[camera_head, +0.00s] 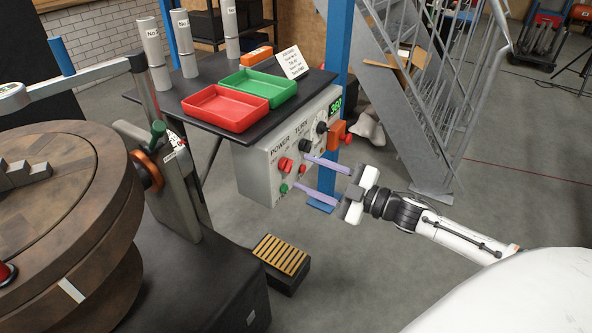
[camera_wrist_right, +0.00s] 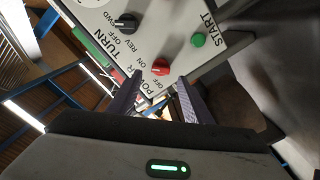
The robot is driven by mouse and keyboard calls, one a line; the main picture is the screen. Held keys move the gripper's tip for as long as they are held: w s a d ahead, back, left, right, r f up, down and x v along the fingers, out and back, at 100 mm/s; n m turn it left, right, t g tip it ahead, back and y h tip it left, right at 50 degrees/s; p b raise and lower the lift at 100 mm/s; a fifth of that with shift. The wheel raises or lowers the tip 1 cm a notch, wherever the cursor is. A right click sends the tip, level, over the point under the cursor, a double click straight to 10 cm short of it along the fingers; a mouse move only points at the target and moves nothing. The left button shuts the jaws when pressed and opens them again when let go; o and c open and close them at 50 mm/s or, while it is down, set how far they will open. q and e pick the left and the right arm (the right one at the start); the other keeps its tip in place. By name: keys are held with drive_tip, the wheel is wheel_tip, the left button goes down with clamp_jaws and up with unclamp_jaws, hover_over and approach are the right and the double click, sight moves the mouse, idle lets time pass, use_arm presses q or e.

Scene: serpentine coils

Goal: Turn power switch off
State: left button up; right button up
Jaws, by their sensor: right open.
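The power switch is a red knob (camera_head: 285,164) on the front of a grey control box (camera_head: 256,176), under the label POWER. In the right wrist view the red knob (camera_wrist_right: 160,67) lies beyond the fingertips, roughly between their lines, beside the words ON and OFF. I cannot tell for sure which way it points. My right gripper (camera_head: 303,172) is open, with its two purple fingers spread and aimed at the panel. The fingers (camera_wrist_right: 155,97) look empty. Whether a fingertip touches the panel is unclear. My left gripper is out of view.
A black TURN knob (camera_wrist_right: 126,23) and a green START button (camera_wrist_right: 198,40) sit near the red knob. Red (camera_head: 224,108) and green (camera_head: 262,87) trays lie on the black table above. A round wooden turntable (camera_head: 60,215) fills the left. Metal stairs (camera_head: 400,90) stand behind.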

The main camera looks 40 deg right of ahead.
sight(290, 167)
drive_tip(key=shift+x, duration=2.15)
drive_tip(key=shift+s, duration=0.1)
drive_tip(key=c, duration=1.1)
